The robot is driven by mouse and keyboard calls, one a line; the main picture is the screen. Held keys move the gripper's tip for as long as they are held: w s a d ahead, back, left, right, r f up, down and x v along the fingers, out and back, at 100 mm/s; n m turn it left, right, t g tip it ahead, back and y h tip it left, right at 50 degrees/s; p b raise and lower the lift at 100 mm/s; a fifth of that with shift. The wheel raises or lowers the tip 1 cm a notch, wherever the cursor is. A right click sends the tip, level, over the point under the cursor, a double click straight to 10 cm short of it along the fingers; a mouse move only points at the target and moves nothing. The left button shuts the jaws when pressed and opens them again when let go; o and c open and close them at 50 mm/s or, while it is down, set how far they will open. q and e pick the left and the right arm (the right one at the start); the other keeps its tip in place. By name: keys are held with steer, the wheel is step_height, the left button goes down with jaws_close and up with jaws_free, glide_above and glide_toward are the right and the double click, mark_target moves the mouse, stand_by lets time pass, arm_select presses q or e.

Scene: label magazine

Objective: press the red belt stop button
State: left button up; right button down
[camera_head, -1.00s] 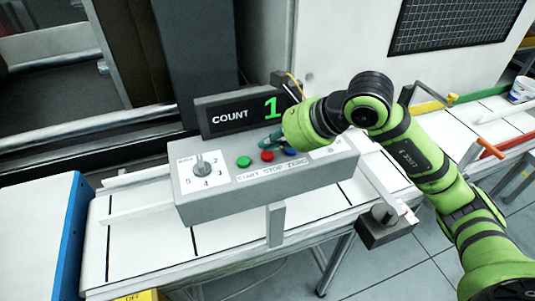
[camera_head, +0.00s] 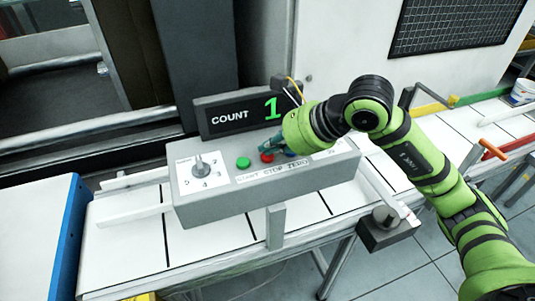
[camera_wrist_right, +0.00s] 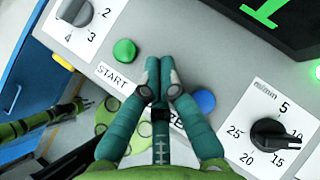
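The red stop button (camera_head: 267,157) sits on the grey control box (camera_head: 235,205), between the green start button (camera_head: 243,163) and the blue zero button, which is partly covered. My right gripper (camera_head: 262,148) is shut and empty, with its fingertips over the red button in the head view. In the right wrist view the closed fingertips (camera_wrist_right: 153,62) lie between the green button (camera_wrist_right: 124,52) and the blue button (camera_wrist_right: 204,101) and hide the red one. I cannot tell whether they touch it.
A display (camera_head: 240,114) reading COUNT 1 stands behind the buttons. A numbered dial (camera_head: 200,168) is left of them, and a m/min knob (camera_wrist_right: 270,134) is right. The white belt (camera_head: 120,250) with dark cross lines runs under the box.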

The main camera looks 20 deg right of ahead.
mark_target(271, 156)
steer(key=shift+f+b, duration=0.35)
stand_by(0.6)
steer(key=shift+r+p, duration=0.5)
steer(key=shift+r, duration=0.45)
steer(key=shift+r, duration=0.1)
steer(key=shift+r+p, duration=1.6)
steer(key=shift+r, duration=0.85)
